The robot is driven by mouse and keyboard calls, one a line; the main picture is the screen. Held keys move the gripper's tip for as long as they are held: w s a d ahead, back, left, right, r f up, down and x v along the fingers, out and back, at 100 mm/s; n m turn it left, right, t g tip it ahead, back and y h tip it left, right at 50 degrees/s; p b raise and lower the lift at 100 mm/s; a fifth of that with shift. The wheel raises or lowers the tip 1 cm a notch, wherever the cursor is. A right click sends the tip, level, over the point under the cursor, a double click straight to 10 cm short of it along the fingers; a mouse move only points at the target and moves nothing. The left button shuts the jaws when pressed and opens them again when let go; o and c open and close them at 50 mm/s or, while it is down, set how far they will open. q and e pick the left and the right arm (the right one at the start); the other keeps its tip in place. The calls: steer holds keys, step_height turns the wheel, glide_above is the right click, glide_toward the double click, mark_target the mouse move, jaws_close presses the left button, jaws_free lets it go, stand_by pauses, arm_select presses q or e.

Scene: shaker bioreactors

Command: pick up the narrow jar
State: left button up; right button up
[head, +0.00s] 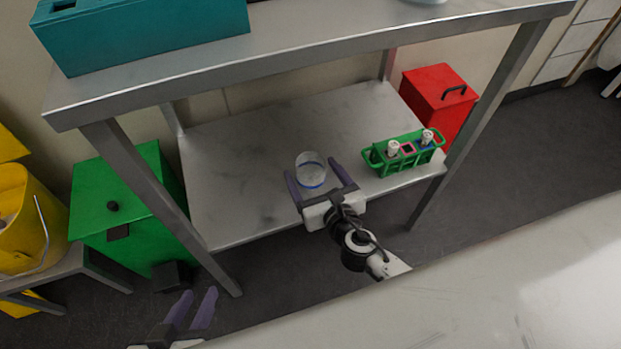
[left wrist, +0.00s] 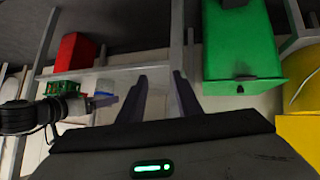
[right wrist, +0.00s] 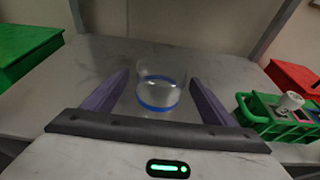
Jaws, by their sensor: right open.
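A clear jar (head: 311,169) with a blue band stands upright on the metal lower shelf (head: 250,150) in the head view. My right gripper (head: 319,180) is open, with one purple finger on each side of the jar. In the right wrist view the jar (right wrist: 160,88) stands between the spread fingers, with visible room on both sides; I cannot tell whether it is fully between the tips. My left gripper (head: 197,298) is open and empty, low at the left, away from the shelf. The left wrist view also shows its open fingers (left wrist: 158,85).
A green rack (head: 403,153) with white-capped tubes stands right of the jar. A red box (head: 438,100) is behind it. The upper shelf (head: 300,45) and its legs frame the space. A green bin (head: 125,205) and a yellow bucket (head: 25,220) are at the left.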

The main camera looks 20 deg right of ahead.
mark_target(306, 163)
steer(key=shift+w+f, duration=0.2)
steer(key=shift+w, duration=0.2)
steer(key=b+x, duration=0.1)
steer(key=x, duration=0.2)
steer(key=shift+w+f+b, duration=0.15)
steer(key=shift+w+b, duration=0.15)
steer(key=shift+b, duration=0.05)
steer(key=shift+w, duration=0.45)
arm_select(q)
steer(key=shift+w+d+f+g, duration=0.4)
steer(key=shift+w+d+f, duration=0.05)
steer(key=shift+d+f, duration=0.1)
